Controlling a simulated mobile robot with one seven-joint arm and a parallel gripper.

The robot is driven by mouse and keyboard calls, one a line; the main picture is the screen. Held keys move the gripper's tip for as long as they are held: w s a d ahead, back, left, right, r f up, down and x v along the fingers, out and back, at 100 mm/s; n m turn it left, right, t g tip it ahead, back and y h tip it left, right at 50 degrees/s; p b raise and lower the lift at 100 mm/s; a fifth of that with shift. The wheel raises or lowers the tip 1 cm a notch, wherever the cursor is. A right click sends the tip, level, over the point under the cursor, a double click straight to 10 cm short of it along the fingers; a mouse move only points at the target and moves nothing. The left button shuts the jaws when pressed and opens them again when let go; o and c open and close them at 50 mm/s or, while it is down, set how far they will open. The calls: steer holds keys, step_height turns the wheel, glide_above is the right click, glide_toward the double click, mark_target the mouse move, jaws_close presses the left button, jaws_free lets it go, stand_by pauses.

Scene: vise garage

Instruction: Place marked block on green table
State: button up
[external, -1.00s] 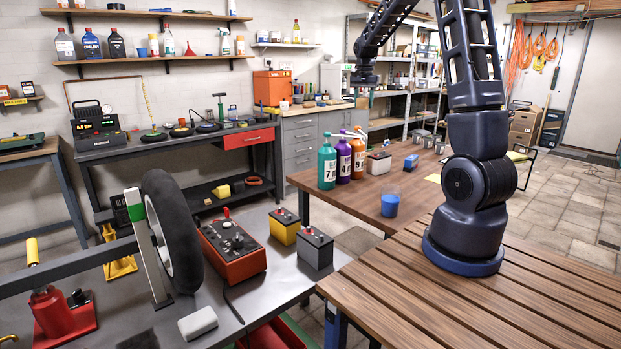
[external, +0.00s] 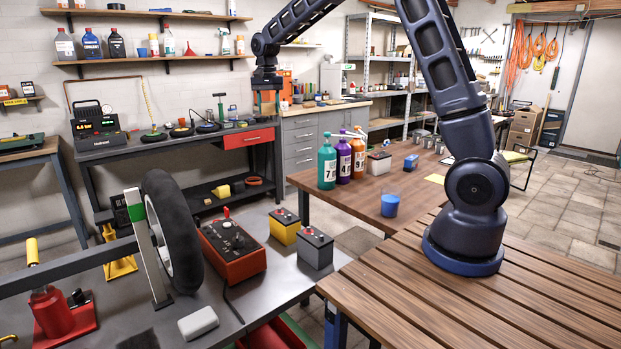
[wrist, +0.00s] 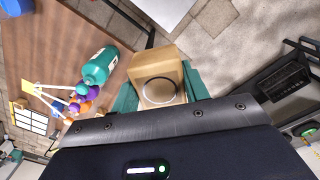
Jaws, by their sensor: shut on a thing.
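In the external view my gripper (external: 266,80) is high up in front of the back workbench, and the block there is hard to tell from the orange cabinet behind. I cannot make out a clearly green tabletop in either view.
A brown table (external: 350,205) holds a teal bottle (external: 327,166), other bottles and a blue cup (external: 390,205). A grey bench (external: 255,300) at the front left carries a wheel (external: 172,230), a red box (external: 232,250) and two batteries. A dark workbench (external: 170,145) stands behind.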

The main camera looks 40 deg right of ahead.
steer(key=s+a+n, duration=0.2)
steer(key=s+a, duration=0.3)
steer(key=a, duration=1)
steer(key=s+a+n, duration=0.1)
steer(key=s+a, duration=0.5)
steer(key=a, duration=0.9)
steer(key=s+a+n, duration=0.2)
steer(key=s+a, duration=0.3)
steer(key=a, duration=0.9)
steer(key=shift+s+a+f+n, duration=0.25)
steer(key=shift+a+f+n, duration=0.05)
steer(key=shift+a+f, duration=0.1)
steer(key=n, duration=0.2)
glide_above(141, 334)
step_height(141, 334, down, 39)
steer(key=shift+f, duration=0.15)
steer(key=o, duration=1)
